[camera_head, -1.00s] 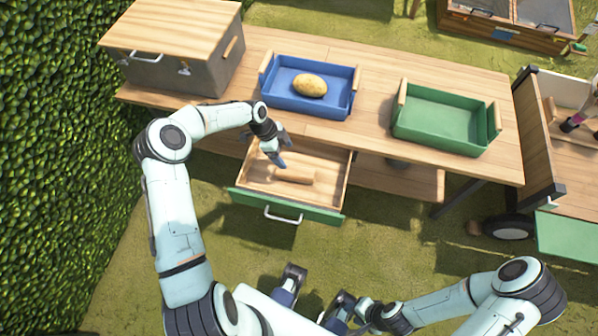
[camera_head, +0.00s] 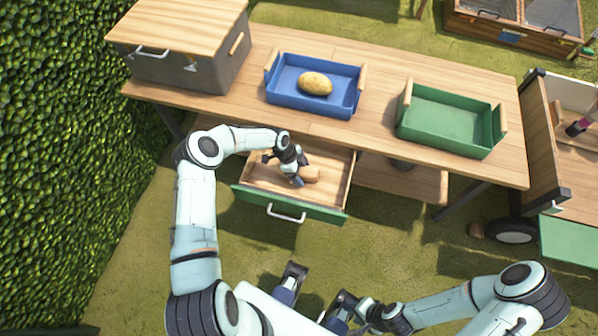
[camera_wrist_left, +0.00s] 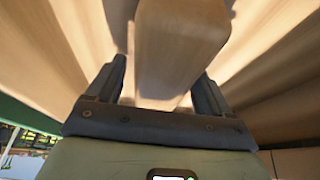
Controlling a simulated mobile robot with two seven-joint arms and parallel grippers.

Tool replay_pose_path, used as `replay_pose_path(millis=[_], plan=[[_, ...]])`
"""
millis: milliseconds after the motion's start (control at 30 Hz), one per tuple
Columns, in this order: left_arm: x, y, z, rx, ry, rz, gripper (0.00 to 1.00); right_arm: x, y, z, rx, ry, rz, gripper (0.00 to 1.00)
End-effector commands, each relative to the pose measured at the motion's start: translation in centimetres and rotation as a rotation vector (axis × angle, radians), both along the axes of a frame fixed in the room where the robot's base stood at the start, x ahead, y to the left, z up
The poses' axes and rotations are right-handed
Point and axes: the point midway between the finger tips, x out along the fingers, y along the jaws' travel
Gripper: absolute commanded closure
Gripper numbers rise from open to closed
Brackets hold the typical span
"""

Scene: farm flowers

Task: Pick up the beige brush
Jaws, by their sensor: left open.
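The beige brush (camera_head: 311,174) lies in the open drawer (camera_head: 340,180) under the table, partly hidden by my left gripper. My left gripper (camera_head: 295,181) points down into the drawer at the brush. In the left wrist view the beige brush (camera_wrist_left: 180,45) shows large and close, running between the two dark fingers of my left gripper (camera_wrist_left: 162,80). The fingers stand apart, one on each side of it; I cannot tell whether either touches it. My right gripper (camera_head: 342,308) is low in front, away from the drawer, its jaws unclear.
The drawer's green front (camera_head: 318,210) has a white handle. On the tabletop (camera_head: 385,75) stand a grey box with a wooden lid (camera_head: 190,72), a blue tray (camera_head: 310,103) holding a potato (camera_head: 315,83), and a green tray (camera_head: 445,122). A hedge (camera_head: 60,150) borders the left.

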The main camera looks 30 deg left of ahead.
Motion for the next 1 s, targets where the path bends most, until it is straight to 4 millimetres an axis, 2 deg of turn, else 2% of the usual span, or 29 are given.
replay_pose_path(millis=[200,267,300,400,767,867,1000], plan=[[0.0,0.0,0.0,0.0,-0.001,0.0,0.19,0.0,0.0,0.0,0.0,-0.001,0.0,0.62],[0.0,0.0,0.0,0.0,-0.001,0.0,0.39,0.0,0.0,0.0,0.0,-0.001,0.0,0.62],[0.0,0.0,0.0,0.0,-0.001,0.0,0.52,0.0,0.0,0.0,0.0,-0.001,0.0,0.62],[0.0,0.0,0.0,0.0,-0.001,0.0,0.79,0.0,0.0,0.0,0.0,-0.001,0.0,0.62],[0.1,0.0,0.4,0.001,-0.003,0.0,0.79,0.0,0.0,0.0,0.0,0.0,0.0,0.62],[0.2,0.1,1.3,0.002,-0.004,0.0,0.79,0.0,0.0,0.1,0.0,0.0,0.0,0.62],[0.2,0.1,3.8,0.003,-0.006,0.0,0.79,0.0,0.0,0.3,0.0,0.003,0.001,0.62]])
